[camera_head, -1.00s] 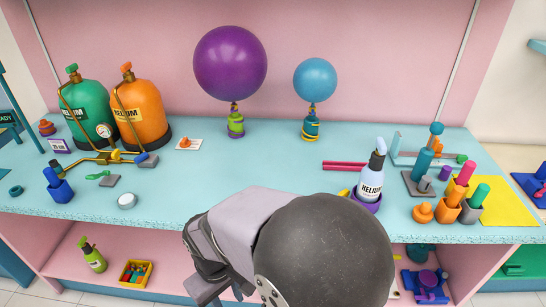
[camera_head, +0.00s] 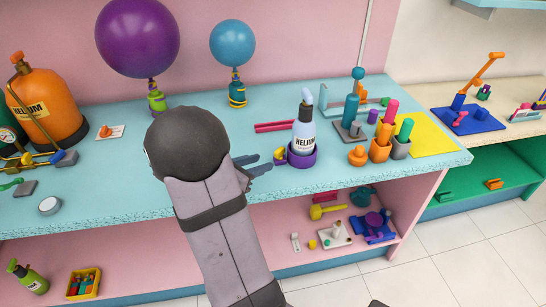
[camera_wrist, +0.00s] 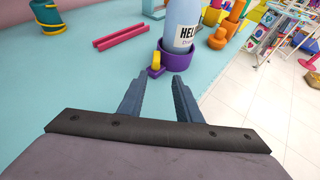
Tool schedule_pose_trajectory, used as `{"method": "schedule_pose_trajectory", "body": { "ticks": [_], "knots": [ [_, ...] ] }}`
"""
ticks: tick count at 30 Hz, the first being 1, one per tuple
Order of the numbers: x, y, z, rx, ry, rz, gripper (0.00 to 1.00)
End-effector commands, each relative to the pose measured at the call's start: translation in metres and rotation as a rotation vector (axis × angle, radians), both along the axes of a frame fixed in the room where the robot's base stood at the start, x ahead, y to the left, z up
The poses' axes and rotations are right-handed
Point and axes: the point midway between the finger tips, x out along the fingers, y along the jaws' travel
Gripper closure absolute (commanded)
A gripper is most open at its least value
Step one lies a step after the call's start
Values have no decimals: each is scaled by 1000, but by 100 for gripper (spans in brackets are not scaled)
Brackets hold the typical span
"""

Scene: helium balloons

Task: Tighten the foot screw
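A white-and-blue bottle labelled HELIUM (camera_head: 304,130) stands upright in a purple ring-shaped foot (camera_head: 302,160), near the front of the counter. A small yellow piece (camera_head: 279,156) sticks out at the left of that foot; it also shows in the wrist view (camera_wrist: 156,68), and I cannot tell for sure that it is the foot screw. My gripper (camera_wrist: 158,79) is open and empty. Its two blue-grey fingers point at the yellow piece from the near side, with a small gap. In the head view my own arm hides part of the counter to the left.
Two balloons, purple (camera_head: 138,35) and blue (camera_head: 232,43), float at the back. The counter's front edge is close.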

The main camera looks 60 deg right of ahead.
Motion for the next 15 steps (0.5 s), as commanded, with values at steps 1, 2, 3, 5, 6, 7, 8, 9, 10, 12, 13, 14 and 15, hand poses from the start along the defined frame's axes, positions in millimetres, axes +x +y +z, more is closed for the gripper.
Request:
{"method": "schedule_pose_trajectory", "body": {
  "ticks": [1,2,3,5,6,7,8,9,10,12,13,14,15],
  "knots": [
    [2,-5,0,-14,20,16,69],
    [3,-7,1,-21,28,25,69],
    [4,-9,2,-28,37,33,69],
    [5,-11,3,-34,44,41,69],
    [6,-12,3,-36,46,43,69],
    [6,-12,3,-36,46,43,69],
    [6,-12,3,-36,46,43,69],
    [5,-13,3,-36,46,43,69],
    [5,-14,3,-35,45,42,69],
    [5,-17,1,-35,46,41,69],
    [5,-19,1,-35,45,42,69],
    [5,-22,-1,-35,46,41,69],
    [4,-26,-2,-34,46,40,69]
  ]
}}
